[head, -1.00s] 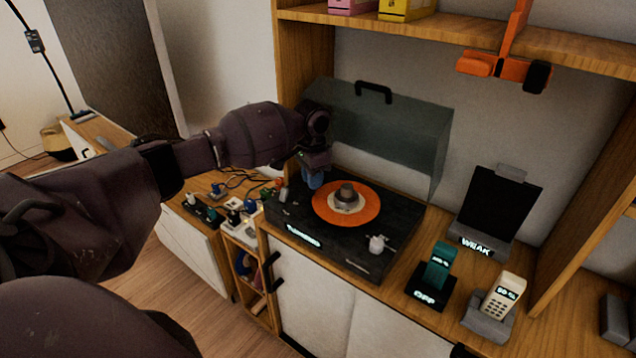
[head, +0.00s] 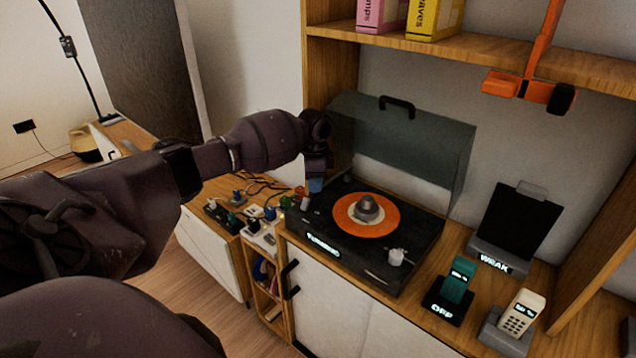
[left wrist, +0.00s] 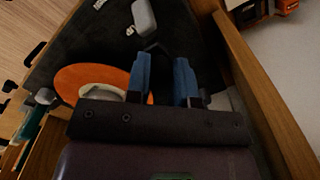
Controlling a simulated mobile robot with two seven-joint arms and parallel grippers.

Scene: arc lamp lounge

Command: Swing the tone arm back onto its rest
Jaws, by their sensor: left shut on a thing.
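The turntable (head: 415,278) is a dark box on the cabinet, with an orange record (head: 350,221) and a grey centre piece (head: 368,208). Its smoky lid (head: 415,140) stands raised behind. My left gripper (head: 315,185) is at its back left corner, left of the record, blue fingertips down. In the left wrist view, the fingertips (left wrist: 163,75) are shut around a thin dark piece, apparently the tone arm (left wrist: 157,46), mostly hidden. A grey block (left wrist: 143,17) lies just beyond them; I cannot tell whether it is the rest. My right gripper is not in view.
A pale knob (head: 397,257) stands on the turntable's front right. A teal phone (head: 456,280), a cream phone (head: 520,313) and a dark display stand (head: 518,225) are to the right. Small plugs and cables crowd the left. A shelf (head: 460,50) hangs above.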

